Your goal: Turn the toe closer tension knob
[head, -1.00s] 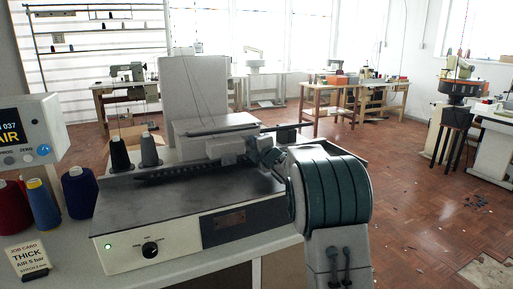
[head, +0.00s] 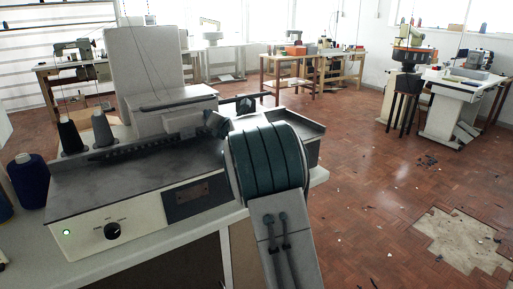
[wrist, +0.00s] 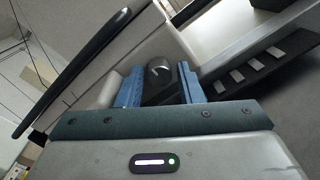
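A small dark round knob (wrist: 158,69) with a white mark on its face shows in the wrist view, on the machine. My gripper (wrist: 160,88) has its two blue fingers apart, one on each side of the knob. I cannot tell whether they touch it. In the head view the grey sewing machine (head: 130,182) stands on a bench, and my gripper (head: 216,124) is at its right part, mostly behind my arm. The knob between the fingers is hidden there. Another black knob (head: 112,231) with printed labels sits on the machine's front panel, left of my arm.
Dark thread cones (head: 70,136) stand at the machine's left, and a blue cone (head: 30,180) is nearer the left edge. In the wrist view a long black bar (wrist: 85,62) runs on the left and a slotted plate (wrist: 262,68) lies right. The floor (head: 370,190) at right is mostly open.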

